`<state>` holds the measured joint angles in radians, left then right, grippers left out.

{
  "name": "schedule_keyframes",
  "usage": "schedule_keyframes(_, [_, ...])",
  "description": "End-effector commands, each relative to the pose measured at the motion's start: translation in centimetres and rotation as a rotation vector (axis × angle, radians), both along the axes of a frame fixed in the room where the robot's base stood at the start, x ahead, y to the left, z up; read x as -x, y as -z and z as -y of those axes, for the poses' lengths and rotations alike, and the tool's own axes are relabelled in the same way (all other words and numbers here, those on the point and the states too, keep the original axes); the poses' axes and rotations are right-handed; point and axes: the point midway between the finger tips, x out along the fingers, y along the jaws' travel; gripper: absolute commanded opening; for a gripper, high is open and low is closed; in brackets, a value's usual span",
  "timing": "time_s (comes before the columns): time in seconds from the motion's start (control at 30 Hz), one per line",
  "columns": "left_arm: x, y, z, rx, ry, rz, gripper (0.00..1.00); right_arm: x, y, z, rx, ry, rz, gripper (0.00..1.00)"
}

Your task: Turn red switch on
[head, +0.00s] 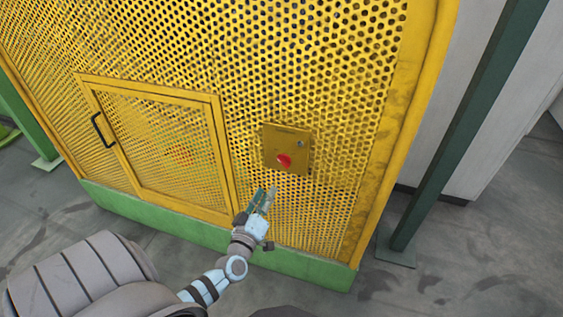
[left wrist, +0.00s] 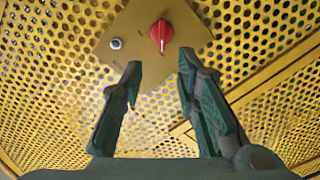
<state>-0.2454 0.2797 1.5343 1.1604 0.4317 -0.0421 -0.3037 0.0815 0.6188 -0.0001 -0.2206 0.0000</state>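The red switch (head: 284,160) is a round knob on a square yellow panel (head: 299,141) fixed to a perforated yellow guard. In the left wrist view the red switch (left wrist: 162,36) has a raised grip that looks close to upright, and the panel (left wrist: 125,45) appears turned. My left gripper (head: 268,190) is just below the panel in the head view, apart from the switch. In the left wrist view my left gripper (left wrist: 158,68) has its two green fingers spread with nothing between them, and the switch lies beyond the tips. My right gripper is not in view.
A small round silver button or lock (left wrist: 116,43) sits beside the switch. A framed mesh door (head: 160,145) with a black handle (head: 103,130) is to the left. A green post (head: 450,140) stands to the right. Grey floor is open in front.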

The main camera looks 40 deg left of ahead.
Motion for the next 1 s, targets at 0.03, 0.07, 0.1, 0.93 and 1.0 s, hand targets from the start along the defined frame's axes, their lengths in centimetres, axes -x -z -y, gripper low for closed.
schedule_keyframes(0.03, [-0.9,0.2,-0.3,-0.002,-0.001,0.002,0.29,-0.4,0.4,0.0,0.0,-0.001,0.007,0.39])
schedule_keyframes(0.07, [-1.6,0.2,-0.6,-0.002,0.0,0.002,0.29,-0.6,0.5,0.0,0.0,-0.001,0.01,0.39])
schedule_keyframes(0.1, [-2.6,0.4,-0.9,-0.001,0.0,0.001,0.29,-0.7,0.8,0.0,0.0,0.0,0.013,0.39])
schedule_keyframes(0.93, [-12.4,0.4,-4.3,-0.002,0.003,-0.007,0.2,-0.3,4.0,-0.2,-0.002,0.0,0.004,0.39])
schedule_keyframes(1.0, [-12.4,0.4,-4.3,-0.002,0.003,-0.007,0.08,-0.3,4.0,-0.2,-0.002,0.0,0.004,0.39])
